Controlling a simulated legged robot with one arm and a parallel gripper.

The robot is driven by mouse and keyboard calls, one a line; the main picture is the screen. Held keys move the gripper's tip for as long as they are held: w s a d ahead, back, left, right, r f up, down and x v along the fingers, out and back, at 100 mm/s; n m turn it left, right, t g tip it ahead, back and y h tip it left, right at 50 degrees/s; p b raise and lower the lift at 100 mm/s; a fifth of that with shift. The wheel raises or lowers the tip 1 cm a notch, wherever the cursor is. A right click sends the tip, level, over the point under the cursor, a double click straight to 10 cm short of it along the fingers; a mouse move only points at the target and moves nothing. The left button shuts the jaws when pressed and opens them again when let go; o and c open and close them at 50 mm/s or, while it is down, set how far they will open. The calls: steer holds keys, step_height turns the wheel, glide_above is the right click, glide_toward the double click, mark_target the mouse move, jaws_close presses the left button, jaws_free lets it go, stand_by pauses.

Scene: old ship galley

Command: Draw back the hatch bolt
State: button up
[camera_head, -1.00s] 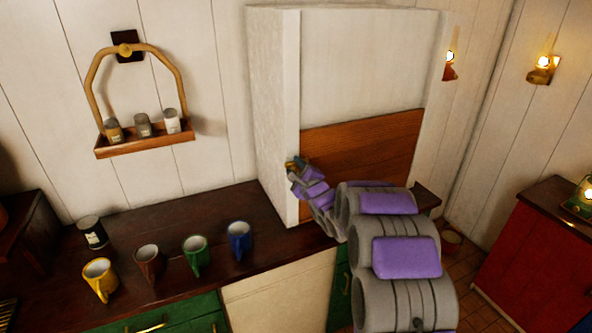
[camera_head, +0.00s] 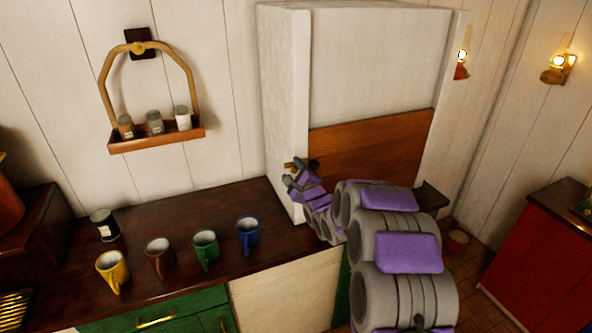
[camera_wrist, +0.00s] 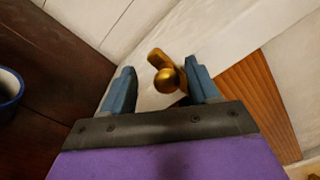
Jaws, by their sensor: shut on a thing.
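The hatch is a brown wooden panel (camera_head: 370,147) in a white frame (camera_head: 285,100) above the counter. In the wrist view the bolt (camera_wrist: 158,58) shows as a short bar with a round knob. My gripper (camera_head: 304,165) is at the bolt. The wooden panel (camera_wrist: 258,95) lies to the right there. My fingers partly hide the bolt in the head view.
Yellow (camera_head: 113,268), brown (camera_head: 159,256), green (camera_head: 205,249) and blue (camera_head: 248,235) mugs stand on the dark counter (camera_head: 190,220), left of my arm. A dark tin (camera_head: 104,225) is behind them. A hanging shelf (camera_head: 158,136) holds small jars. A red cabinet (camera_head: 535,240) is at right.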

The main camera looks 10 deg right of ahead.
steer(key=shift+w, duration=0.1)
stand_by(0.5)
steer(key=shift+s+d+r, duration=0.1)
steer(key=shift+s, duration=0.2)
steer(key=b+v, duration=0.1)
steer(key=v, duration=1.5)
steer(key=shift+s+f, duration=0.25)
steer(key=shift+s, duration=0.05)
